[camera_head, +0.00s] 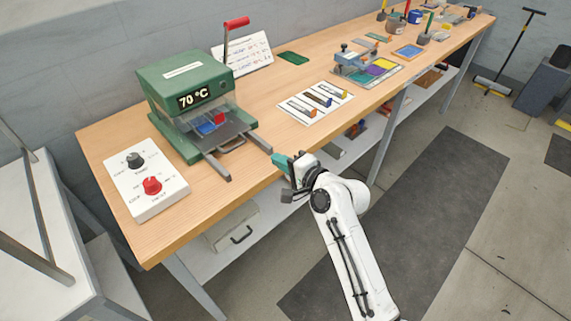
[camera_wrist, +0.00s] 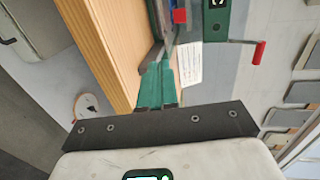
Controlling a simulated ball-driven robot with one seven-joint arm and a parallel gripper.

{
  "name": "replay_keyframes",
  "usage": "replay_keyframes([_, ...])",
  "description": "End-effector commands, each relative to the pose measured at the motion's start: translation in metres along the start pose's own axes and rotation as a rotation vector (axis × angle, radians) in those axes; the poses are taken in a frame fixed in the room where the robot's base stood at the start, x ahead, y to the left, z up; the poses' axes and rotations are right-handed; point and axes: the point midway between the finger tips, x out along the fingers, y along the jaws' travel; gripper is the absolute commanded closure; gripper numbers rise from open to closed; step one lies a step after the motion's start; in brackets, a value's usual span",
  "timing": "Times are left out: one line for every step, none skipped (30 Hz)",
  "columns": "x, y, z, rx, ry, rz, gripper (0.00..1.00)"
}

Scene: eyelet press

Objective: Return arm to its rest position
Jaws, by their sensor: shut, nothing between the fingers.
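My white arm reaches up from the bottom of the head view. My gripper (camera_head: 281,160) has green fingers and is at the front edge of the wooden bench (camera_head: 262,175), right of the press's front rails. In the wrist view my gripper (camera_wrist: 157,66) shows its two green fingers together, shut, with nothing between them. The green eyelet press (camera_head: 180,90) with its red-knobbed lever stands on the bench behind and left of the gripper. Its display reads 70 °C. Blue and red pieces show inside it.
A white control box (camera_head: 143,180) with black and red knobs sits at the bench's left end. A white card (camera_head: 313,102) with several strips lies right of the press. A white table (camera_head: 45,250) stands at left. The dark floor mat (camera_head: 430,220) is clear on the right.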

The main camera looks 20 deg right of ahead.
Motion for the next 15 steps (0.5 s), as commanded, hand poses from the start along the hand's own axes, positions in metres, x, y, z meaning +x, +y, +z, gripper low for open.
replay_keyframes([-0.006,0.001,0.000,0.000,0.001,-0.001,1.00])
replay_keyframes([-0.009,0.001,0.000,0.001,0.001,0.000,1.00])
replay_keyframes([-0.011,0.001,0.000,0.001,0.001,-0.001,1.00])
replay_keyframes([-0.013,0.000,0.000,0.001,0.001,-0.001,1.00])
replay_keyframes([-0.014,0.000,0.000,0.001,0.000,0.000,1.00])
replay_keyframes([-0.015,0.000,0.000,0.001,0.000,0.000,1.00])
replay_keyframes([-0.016,0.000,0.000,0.001,0.000,0.000,1.00])
replay_keyframes([-0.016,0.000,0.000,0.001,0.000,0.000,1.00])
replay_keyframes([-0.017,0.000,0.000,0.001,0.000,0.000,1.00])
replay_keyframes([-0.017,0.000,0.000,0.001,0.000,0.001,1.00])
replay_keyframes([-0.017,0.001,0.000,-0.002,0.000,0.003,1.00])
replay_keyframes([-0.019,0.004,0.001,-0.013,-0.003,0.012,1.00])
replay_keyframes([-0.021,0.008,0.003,-0.028,-0.007,0.025,1.00])
replay_keyframes([-0.025,0.013,0.006,-0.049,-0.013,0.045,1.00])
replay_keyframes([-0.031,0.024,0.010,-0.092,-0.023,0.083,1.00])
